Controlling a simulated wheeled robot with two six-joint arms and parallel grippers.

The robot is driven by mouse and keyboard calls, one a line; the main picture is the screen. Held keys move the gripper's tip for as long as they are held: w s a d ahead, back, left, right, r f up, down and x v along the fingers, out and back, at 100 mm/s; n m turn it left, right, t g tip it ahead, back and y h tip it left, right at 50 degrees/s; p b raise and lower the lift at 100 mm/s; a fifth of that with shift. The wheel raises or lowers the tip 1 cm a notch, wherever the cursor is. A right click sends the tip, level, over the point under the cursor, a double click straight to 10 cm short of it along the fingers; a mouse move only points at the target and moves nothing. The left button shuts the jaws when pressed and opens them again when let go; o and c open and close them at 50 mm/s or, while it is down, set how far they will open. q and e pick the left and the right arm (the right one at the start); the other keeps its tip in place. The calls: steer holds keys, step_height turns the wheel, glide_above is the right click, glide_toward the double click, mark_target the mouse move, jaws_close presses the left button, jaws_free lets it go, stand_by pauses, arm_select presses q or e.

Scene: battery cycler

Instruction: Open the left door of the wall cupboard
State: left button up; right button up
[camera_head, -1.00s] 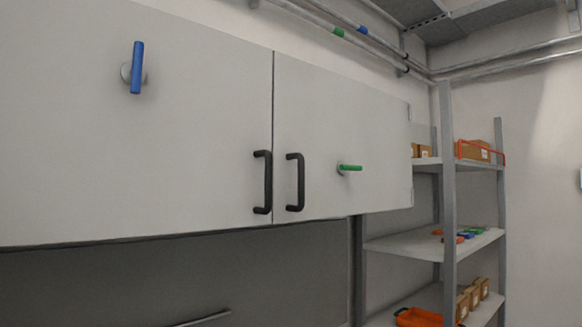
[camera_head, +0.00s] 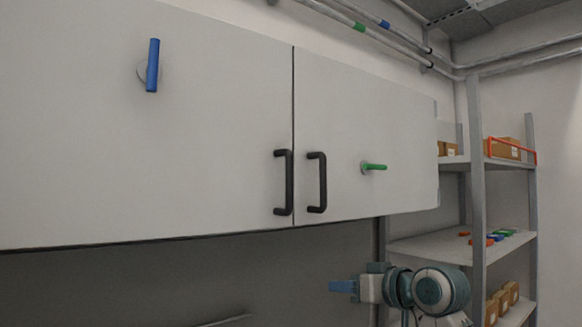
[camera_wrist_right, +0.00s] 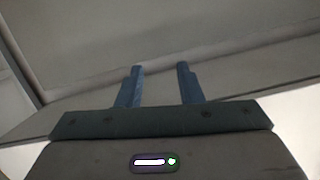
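The wall cupboard's left door (camera_head: 215,130) is a pale grey panel and is shut. Its black bar handle (camera_head: 284,182) stands upright near the door's right edge. A blue lever (camera_head: 152,66) points upright near the upper left of this door. The right door (camera_head: 400,130) is shut, with its own black handle (camera_head: 317,182) and a level green lever (camera_head: 373,167). My right gripper (camera_head: 334,286) is below the cupboard, apart from the handles, pointing left. In the right wrist view its two blue fingers (camera_wrist_right: 160,70) are apart with nothing between them. My left gripper is not in view.
A grey shelf rack (camera_head: 476,200) stands to the right with cardboard boxes (camera_head: 508,148) and small coloured pieces. Pipes (camera_head: 385,40) run along the wall above the cupboard. The space in front of the doors looks clear.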

step_height(320, 180, up, 12)
steer(key=s+a+r+n+y, duration=0.1)
steer(key=s+a+n+y, duration=0.1)
steer(key=s, duration=0.1)
steer(key=n+y, duration=0.2)
glide_toward(292, 166)
steer(key=p+x, duration=0.5)
steer(key=x, duration=0.4)
steer(key=shift+w+a+r, duration=0.15)
steer(key=shift+w+a, duration=0.05)
steer(key=shift+a, duration=0.1)
steer(key=shift+w+a, duration=0.35)
steer(key=shift+w, duration=0.15)
jaws_close()
